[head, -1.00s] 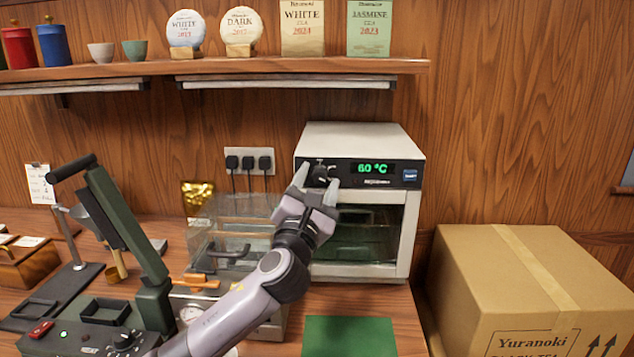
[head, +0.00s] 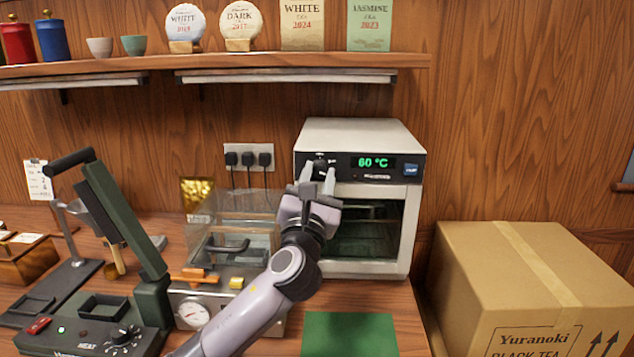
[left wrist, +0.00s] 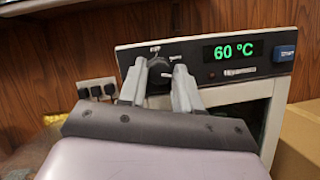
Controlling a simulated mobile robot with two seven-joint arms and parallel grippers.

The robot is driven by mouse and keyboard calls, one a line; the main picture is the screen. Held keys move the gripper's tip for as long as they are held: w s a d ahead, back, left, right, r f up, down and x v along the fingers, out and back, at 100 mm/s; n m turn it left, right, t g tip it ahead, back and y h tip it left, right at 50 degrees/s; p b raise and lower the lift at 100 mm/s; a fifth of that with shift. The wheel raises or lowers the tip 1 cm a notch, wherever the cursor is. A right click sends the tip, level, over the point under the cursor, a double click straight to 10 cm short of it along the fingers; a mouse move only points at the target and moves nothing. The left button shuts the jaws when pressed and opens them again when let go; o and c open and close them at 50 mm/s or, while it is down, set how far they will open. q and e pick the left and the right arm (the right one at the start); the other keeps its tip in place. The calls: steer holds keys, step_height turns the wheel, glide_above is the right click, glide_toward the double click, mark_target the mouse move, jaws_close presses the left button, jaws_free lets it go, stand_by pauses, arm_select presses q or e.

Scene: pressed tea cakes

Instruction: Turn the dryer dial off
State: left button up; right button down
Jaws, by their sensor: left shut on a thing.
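The dryer (head: 362,133) is a white box oven with a black control panel and a glass door. Its display (head: 373,163) reads 60 °C in green; the same display shows in the left wrist view (left wrist: 233,51). The black dial (left wrist: 160,77) is left of the display, with small white labels above it. My left gripper (head: 318,174) has its fingers on either side of the dial and is shut on it. The fingers partly hide the dial in the head view. A pale mark shows on the dial's face, but its exact setting is hard to read. My right gripper is not in view.
A glass-lidded box (head: 235,240) and a green press (head: 120,230) stand left of the dryer. A cardboard box (head: 470,260) is at the right. A shelf (head: 130,68) runs above. A green mat (head: 350,335) lies in front.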

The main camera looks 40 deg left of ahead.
arm_select(q)
steer(key=n+g+y, duration=0.1)
steer(key=n, duration=0.2)
steer(key=n+y+b, duration=0.1)
steer(key=n+y, duration=0.1)
steer(key=n, duration=0.1)
steer(key=n+g+y+b, duration=0.1)
steer(key=n, duration=0.2)
steer(key=shift+w+d+n+g+y, duration=0.1)
steer(key=shift+d+n+g+y, duration=0.1)
steer(key=shift+n+g+y, duration=0.15)
steer(key=n+g, duration=0.1)
steer(key=n, duration=0.1)
steer(key=n+g+y+b, duration=0.1)
steer(key=n, duration=0.2)
steer(key=shift+d+y, duration=0.1)
steer(key=shift+y, duration=0.15)
steer(key=n+g, duration=0.1)
steer(key=n, duration=0.2)
steer(key=shift+r+n+g, duration=0.1)
steer(key=shift+n+g, duration=0.15)
steer(key=n+g, duration=0.1)
steer(key=n, duration=0.1)
steer(key=n+g, duration=0.1)
steer(key=n, duration=0.2)
steer(key=shift+w+d+r, duration=0.1)
steer(key=shift+r, duration=0.1)
steer(key=shift+n+g+p, duration=0.65)
steer(key=shift+n+g, duration=0.05)
steer(key=shift+n, duration=1.4)
